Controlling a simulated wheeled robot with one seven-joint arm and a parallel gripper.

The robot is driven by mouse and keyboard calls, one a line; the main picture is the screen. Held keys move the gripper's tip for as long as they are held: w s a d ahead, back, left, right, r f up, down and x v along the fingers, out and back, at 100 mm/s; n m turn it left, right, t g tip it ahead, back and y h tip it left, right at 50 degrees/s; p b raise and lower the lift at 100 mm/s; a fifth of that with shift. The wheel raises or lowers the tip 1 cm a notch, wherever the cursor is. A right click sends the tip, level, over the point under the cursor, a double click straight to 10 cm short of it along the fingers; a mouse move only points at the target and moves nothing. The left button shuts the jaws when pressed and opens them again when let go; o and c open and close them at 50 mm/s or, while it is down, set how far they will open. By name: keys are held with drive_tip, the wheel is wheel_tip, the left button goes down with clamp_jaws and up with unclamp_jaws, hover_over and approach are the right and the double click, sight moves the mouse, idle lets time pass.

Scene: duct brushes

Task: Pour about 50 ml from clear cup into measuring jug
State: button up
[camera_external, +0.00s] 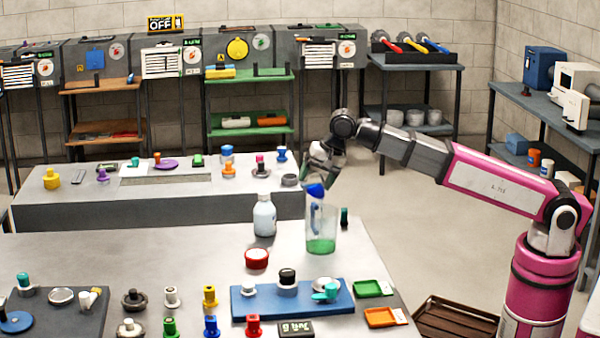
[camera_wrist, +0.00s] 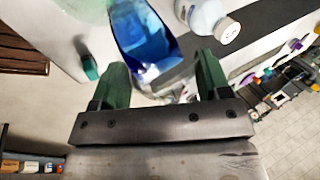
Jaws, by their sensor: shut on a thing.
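My gripper (camera_external: 322,165) is shut on the clear cup, above the measuring jug. The clear cup (camera_wrist: 143,35) holds blue liquid and sits between my green fingers (camera_wrist: 163,82) in the wrist view. In the external view its blue part (camera_external: 315,190) shows at the jug's mouth, and the cup looks tilted. The clear measuring jug (camera_external: 333,222) stands upright on the near table with green liquid (camera_external: 321,245) at its bottom. A blue curved shape shows at the jug's upper left; I cannot tell whether it is a handle or liquid. The jug's mouth is partly hidden.
A white bottle (camera_external: 264,217) stands close left of the jug; it also shows in the wrist view (camera_wrist: 208,16). A small dark green item (camera_external: 344,216) stands to the right. A red round container (camera_external: 257,258) and a blue tray (camera_external: 255,303) lie in front.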

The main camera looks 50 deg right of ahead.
drive_tip(key=shift+s+a+r, duration=0.1)
drive_tip(key=shift+w+d+f, duration=0.2)
drive_tip(key=shift+w+d, duration=0.05)
drive_tip(key=shift+w, duration=0.2)
drive_tip(key=shift+w+d+f+m+g+y, duration=0.1)
drive_tip(key=shift+w+f+m+g+y, duration=0.05)
drive_tip(key=shift+f+g+y, duration=0.3)
drive_tip(key=shift+w+d+f+m+g+y, duration=0.15)
drive_tip(key=shift+g+y, duration=0.1)
drive_tip(key=shift+g, duration=0.3)
drive_tip(key=shift+s+r+g+y, duration=0.1)
drive_tip(key=shift+r+g+y, duration=0.2)
drive_tip(key=shift+g, duration=0.1)
